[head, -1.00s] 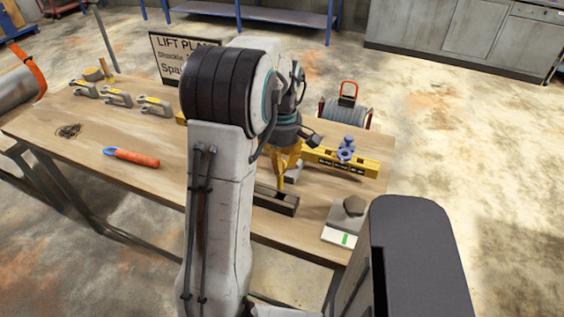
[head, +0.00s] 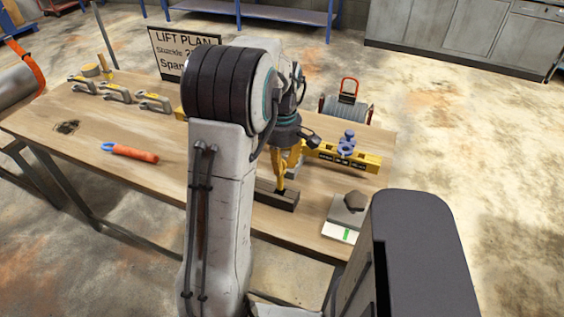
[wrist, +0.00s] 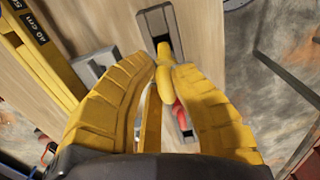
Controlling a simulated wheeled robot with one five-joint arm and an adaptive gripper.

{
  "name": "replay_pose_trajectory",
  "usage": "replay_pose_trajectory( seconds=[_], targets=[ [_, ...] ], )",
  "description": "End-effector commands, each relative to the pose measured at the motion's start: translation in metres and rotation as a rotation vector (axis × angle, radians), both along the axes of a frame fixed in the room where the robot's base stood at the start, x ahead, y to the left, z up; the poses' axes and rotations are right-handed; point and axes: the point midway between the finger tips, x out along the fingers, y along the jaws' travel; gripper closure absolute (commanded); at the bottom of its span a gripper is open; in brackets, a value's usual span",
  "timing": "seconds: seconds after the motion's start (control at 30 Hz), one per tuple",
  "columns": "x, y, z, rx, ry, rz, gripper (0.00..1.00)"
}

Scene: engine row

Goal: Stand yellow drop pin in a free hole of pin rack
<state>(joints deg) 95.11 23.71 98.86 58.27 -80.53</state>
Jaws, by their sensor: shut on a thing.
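The yellow drop pin (wrist: 164,85) is between my fingertips in the wrist view, with its head end toward me. My gripper (wrist: 163,68) has yellow ribbed fingers and is shut on the pin. In the head view my gripper (head: 283,180) is over the pin rack (head: 287,203), a dark oblong block on the bench. The pin rack also shows beneath the pin in the wrist view (wrist: 158,20). A red piece (wrist: 180,114) shows at the rack behind my fingers. Whether the pin's lower end is in a hole is hidden.
A yellow spirit level (head: 360,161) with a blue shackle-like part (head: 347,143) lies behind the rack. A grey block (head: 348,210) stands to its right. An orange-handled tool (head: 133,153) and several grey clamps (head: 116,93) lie left. The bench edge is near.

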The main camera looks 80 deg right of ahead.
Motion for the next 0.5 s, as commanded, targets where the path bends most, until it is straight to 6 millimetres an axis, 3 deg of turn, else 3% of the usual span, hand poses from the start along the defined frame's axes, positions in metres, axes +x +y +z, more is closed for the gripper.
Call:
replay_pose_trajectory(
  seconds=[0.5],
  targets=[
    [0.0, 0.0, -0.012, -0.001, 0.0, 0.0, 1.0]
  ],
)
